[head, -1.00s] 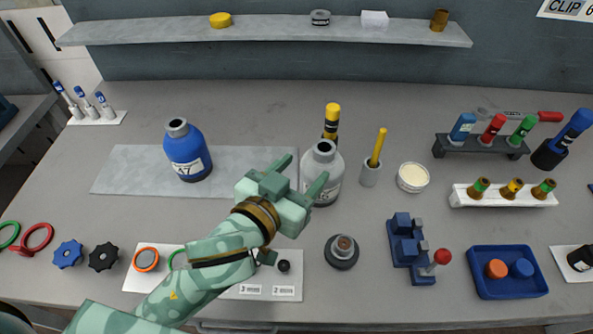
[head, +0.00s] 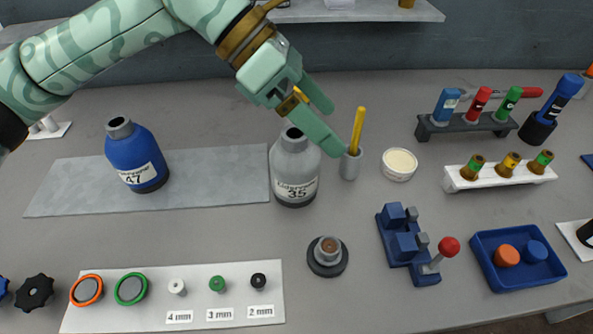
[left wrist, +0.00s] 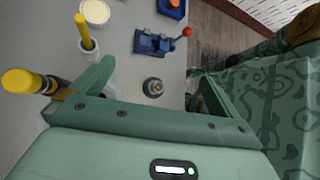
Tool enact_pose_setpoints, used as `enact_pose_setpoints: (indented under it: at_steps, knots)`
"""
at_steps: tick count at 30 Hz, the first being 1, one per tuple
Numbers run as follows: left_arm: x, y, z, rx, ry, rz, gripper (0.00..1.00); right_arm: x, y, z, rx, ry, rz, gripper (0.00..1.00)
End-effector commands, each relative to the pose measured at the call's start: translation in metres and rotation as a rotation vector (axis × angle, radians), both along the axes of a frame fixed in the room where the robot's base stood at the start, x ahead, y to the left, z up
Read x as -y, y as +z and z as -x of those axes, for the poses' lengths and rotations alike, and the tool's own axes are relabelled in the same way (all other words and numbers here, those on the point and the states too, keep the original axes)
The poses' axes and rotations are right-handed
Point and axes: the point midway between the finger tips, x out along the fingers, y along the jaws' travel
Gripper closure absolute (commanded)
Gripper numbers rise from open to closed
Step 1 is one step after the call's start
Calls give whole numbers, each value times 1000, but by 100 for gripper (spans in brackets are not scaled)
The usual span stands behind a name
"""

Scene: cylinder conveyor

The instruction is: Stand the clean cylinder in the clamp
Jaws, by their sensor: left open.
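My left gripper (head: 334,130) is open above and behind the grey bottle labelled 35, its fingers pointing down to the right. A dark cylinder with a yellow cap (left wrist: 22,82) shows beside the left-hand finger in the left wrist view, partly hidden by it. In the head view only a yellow and dark bit of it (head: 291,103) shows by the hand. I cannot tell whether it lies between the fingers, or whether it is the clean cylinder. A blue block fixture with a red-knobbed lever (head: 407,245), which looks like the clamp, stands empty at centre right. My right gripper is not in view.
The grey bottle (head: 293,170) and a cup with a yellow rod (head: 350,165) stand close to the gripper. A round dark holder (head: 327,257) is in front. Racks (head: 500,175) and a blue tray (head: 530,282) are at right; a blue bottle (head: 136,155) is at left.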

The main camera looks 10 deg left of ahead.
Motion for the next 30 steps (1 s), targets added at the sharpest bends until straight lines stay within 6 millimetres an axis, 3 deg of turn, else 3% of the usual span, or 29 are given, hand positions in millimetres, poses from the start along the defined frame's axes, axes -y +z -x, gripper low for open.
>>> enact_pose_setpoints:
  at_steps: [1,4,6,9,11,21,30]
  knots:
    - [-23,1,-18,80,9,-111,0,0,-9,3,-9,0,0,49]
    - [-61,13,-39,173,31,-285,0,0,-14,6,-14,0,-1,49]
    - [-79,22,-45,206,46,-358,0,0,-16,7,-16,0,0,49]
    - [-89,25,-49,222,56,-407,0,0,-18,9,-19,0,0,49]
    - [-88,18,-50,223,56,-415,0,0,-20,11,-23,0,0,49]
    - [-57,-57,-54,220,53,-412,0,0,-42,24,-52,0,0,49]
    - [-47,-79,-55,222,56,-410,0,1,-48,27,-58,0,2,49]
